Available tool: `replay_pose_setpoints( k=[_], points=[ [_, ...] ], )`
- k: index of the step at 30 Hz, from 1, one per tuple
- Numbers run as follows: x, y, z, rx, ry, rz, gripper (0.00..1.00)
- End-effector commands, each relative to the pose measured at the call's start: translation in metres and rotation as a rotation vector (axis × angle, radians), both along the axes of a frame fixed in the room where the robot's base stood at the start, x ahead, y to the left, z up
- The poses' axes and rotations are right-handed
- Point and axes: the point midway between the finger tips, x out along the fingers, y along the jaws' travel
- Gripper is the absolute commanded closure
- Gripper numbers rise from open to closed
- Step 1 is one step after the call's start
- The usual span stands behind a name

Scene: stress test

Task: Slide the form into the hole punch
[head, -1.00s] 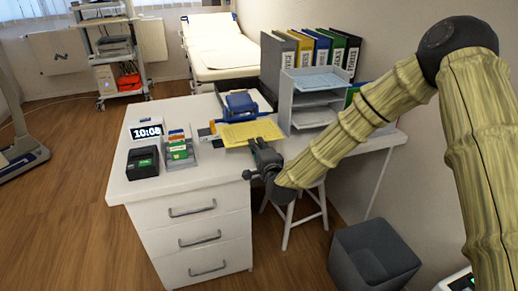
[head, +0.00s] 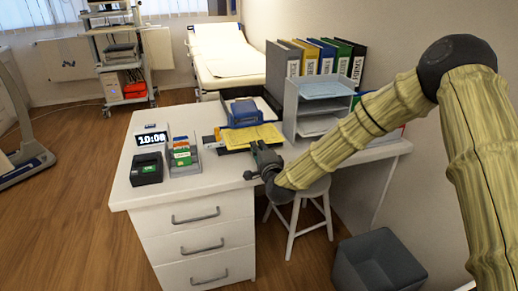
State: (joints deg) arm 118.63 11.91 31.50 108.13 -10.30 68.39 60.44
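The yellow form (head: 255,135) lies roughly flat over a dark tray on the white desk. Its far edge is at the front of the blue hole punch (head: 243,112); I cannot tell whether it is inside the punch's slot. My gripper (head: 259,149) is at the form's near edge, on the side away from the punch. The fingertips are small and dark, so I cannot tell whether they are closed on the paper.
A grey sorter (head: 320,106) and several binders (head: 313,60) stand right of the punch. A card holder (head: 183,156), a clock (head: 150,139) and a black device (head: 146,169) stand left. A stool (head: 302,202) and a bin (head: 378,265) are below.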

Motion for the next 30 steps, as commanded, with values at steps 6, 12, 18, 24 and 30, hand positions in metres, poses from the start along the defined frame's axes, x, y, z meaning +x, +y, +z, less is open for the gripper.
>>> replay_pose_setpoints(
  k=[6, 12, 18, 24, 30],
  points=[
    [0.0000, 0.0000, 0.0001, 0.000, 0.000, 0.000, 1.00],
    [0.0012, 0.0007, -0.0001, 0.000, 0.000, 0.000, 1.00],
    [0.0031, 0.0019, -0.0002, 0.000, 0.000, 0.000, 1.00],
    [0.0050, 0.0031, -0.0002, 0.001, 0.000, 0.000, 1.00],
    [0.0070, 0.0043, -0.0001, 0.000, -0.001, 0.000, 1.00]
  ],
)
